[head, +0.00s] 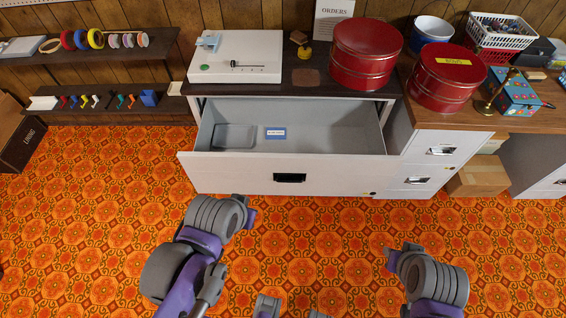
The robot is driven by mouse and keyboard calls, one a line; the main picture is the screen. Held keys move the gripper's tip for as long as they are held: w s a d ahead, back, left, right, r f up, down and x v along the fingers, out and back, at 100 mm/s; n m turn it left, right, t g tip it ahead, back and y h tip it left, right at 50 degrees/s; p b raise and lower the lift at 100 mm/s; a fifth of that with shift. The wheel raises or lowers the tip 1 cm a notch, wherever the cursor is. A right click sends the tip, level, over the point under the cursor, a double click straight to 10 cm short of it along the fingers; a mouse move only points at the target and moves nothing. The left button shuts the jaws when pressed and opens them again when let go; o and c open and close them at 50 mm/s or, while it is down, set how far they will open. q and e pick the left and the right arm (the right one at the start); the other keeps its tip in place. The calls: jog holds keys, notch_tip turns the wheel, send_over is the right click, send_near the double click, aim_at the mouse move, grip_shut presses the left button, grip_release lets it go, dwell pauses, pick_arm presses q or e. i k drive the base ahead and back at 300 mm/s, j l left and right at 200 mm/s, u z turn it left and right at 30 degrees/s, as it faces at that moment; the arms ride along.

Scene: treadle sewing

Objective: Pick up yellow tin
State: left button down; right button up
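No tin that is plainly yellow all over shows in the head view. A small yellow object (305,52) sits on the dark cabinet top, beside a small brown piece; it is too small to tell if it is a tin. Two large round red tins stand to its right: one (366,55) on the cabinet top, the other (446,78) on the wooden desk with a yellow label on its lid. My left and right arms are low over the floor, well short of the cabinet. No clear pair of fingertips shows on either, and neither visibly holds anything.
A wide grey drawer (345,127) stands open toward me, with a grey tray (234,137) and a blue-and-white card (275,133) inside. A white machine (236,58) is on the cabinet's left. A blue bowl (433,30) and white basket (499,31) crowd the desk. The patterned floor is clear.

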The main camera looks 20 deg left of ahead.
aim_at(302, 55)
jog(key=i, duration=0.55)
jog(key=i+u, duration=0.1)
jog(key=u, duration=0.25)
jog(key=i+u, duration=0.15)
jog(key=u, duration=0.25)
jog(key=i+u, duration=0.1)
jog(key=u, duration=0.75)
